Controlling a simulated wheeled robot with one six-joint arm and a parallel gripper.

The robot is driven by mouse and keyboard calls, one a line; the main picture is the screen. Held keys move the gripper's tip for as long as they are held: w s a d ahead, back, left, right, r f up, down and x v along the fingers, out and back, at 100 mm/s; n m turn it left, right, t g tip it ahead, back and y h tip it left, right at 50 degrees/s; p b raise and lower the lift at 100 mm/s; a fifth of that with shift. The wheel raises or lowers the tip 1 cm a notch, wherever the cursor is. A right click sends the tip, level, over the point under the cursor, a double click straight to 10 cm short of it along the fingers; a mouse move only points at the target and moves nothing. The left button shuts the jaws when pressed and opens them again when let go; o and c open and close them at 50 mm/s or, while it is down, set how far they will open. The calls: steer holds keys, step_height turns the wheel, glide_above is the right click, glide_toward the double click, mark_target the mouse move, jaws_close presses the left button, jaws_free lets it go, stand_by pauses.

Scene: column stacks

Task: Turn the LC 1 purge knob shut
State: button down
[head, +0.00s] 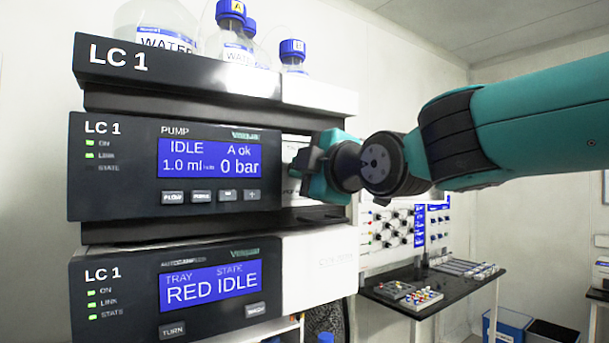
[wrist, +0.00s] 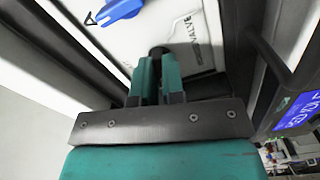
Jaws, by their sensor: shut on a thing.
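The LC 1 pump module (head: 120,160) is in the middle of the stack in the head view. Its display reads IDLE, 1.0 ml and 0 bar. My gripper (head: 300,170) reaches in from the right to the pale panel beside that display.
A blue handle (wrist: 120,10) sits on the panel near the knob in the wrist view. The LC 1 autosampler (head: 120,295) is below the pump; capped bottles (head: 230,30) stand on top. A black side table (head: 430,290) is at right. Open air lies right of the stack.

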steer(key=m+b, duration=0.3)
steer(key=shift+f, duration=0.35)
steer(key=m+b, duration=0.4)
steer(key=shift+m, duration=0.4)
steer(key=m+b, duration=0.2)
steer(key=m, duration=0.1)
steer(key=shift+r+m+b, duration=0.1)
steer(key=shift+m+b, duration=0.7)
steer(key=shift+m, duration=1.2)
steer(key=c, duration=1.2)
jaws_free()
steer(key=shift+r, duration=0.15)
steer(key=shift+s+d, duration=0.1)
